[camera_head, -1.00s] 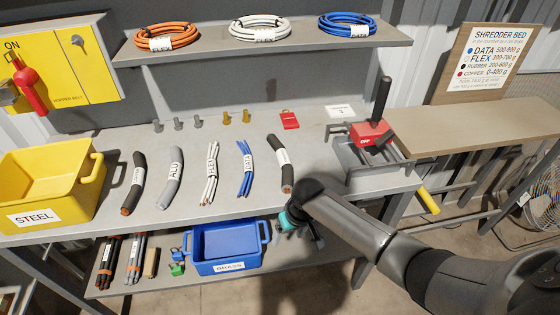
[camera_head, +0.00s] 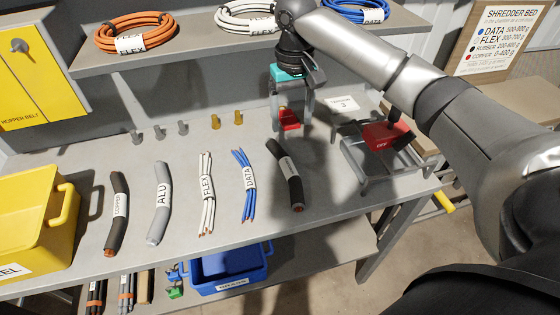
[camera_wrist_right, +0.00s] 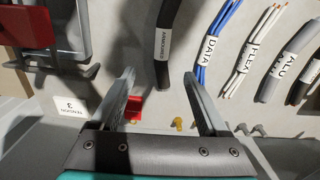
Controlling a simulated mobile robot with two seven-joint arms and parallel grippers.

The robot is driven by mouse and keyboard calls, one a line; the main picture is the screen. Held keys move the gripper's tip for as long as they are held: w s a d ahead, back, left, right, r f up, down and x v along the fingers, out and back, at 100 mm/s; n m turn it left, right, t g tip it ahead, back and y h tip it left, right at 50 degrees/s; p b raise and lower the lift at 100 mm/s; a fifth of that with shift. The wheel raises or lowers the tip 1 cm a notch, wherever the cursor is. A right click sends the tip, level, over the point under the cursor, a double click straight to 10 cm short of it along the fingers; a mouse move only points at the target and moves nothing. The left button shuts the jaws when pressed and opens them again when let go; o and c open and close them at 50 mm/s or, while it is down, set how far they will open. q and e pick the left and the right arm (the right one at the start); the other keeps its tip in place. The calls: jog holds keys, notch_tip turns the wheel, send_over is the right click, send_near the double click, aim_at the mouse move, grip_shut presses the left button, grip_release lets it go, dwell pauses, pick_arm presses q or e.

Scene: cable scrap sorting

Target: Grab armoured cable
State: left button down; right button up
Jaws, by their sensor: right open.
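The armoured cable (camera_head: 294,183) is a short thick black piece with a white label and a copper-coloured cut end. It lies on the grey bench, rightmost in the row of cable pieces. In the right wrist view the armoured cable (camera_wrist_right: 164,70) shows beyond the fingertips, its label readable. My right gripper (camera_head: 291,112) is open and empty above the back of the bench, behind the cable and apart from it. Its two spread fingers (camera_wrist_right: 158,78) show in the wrist view. My left gripper is not in view.
Data (camera_head: 246,176), flex (camera_head: 206,200), alu (camera_head: 158,208) and copper (camera_head: 117,215) cables lie to the left. A red tag (camera_head: 289,120) is by my right fingers. A red-topped fixture (camera_head: 388,136) stands right. Yellow (camera_head: 30,225) and blue (camera_head: 230,272) bins stand left and below.

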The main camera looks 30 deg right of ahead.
notch_tip(320, 180, down, 4)
jog(key=b, duration=0.2)
send_over(289, 166)
jog(key=f, duration=0.4)
jog(key=shift+d+f, duration=0.2)
jog(key=shift+d, duration=0.1)
jog(key=shift+f, duration=0.6)
jog(key=f, duration=0.1)
jog(key=f+b, duration=0.1)
jog(key=f, duration=0.1)
jog(key=f+b, duration=0.1)
jog(key=shift+a+f, duration=0.25)
jog(key=shift+f, duration=0.15)
jog(key=shift+c, duration=0.8)
jog(key=c, duration=0.6)
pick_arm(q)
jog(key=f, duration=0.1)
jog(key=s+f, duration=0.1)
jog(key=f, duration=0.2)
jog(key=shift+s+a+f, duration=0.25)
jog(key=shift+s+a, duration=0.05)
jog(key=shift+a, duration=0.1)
pick_arm(e)
grip_shut()
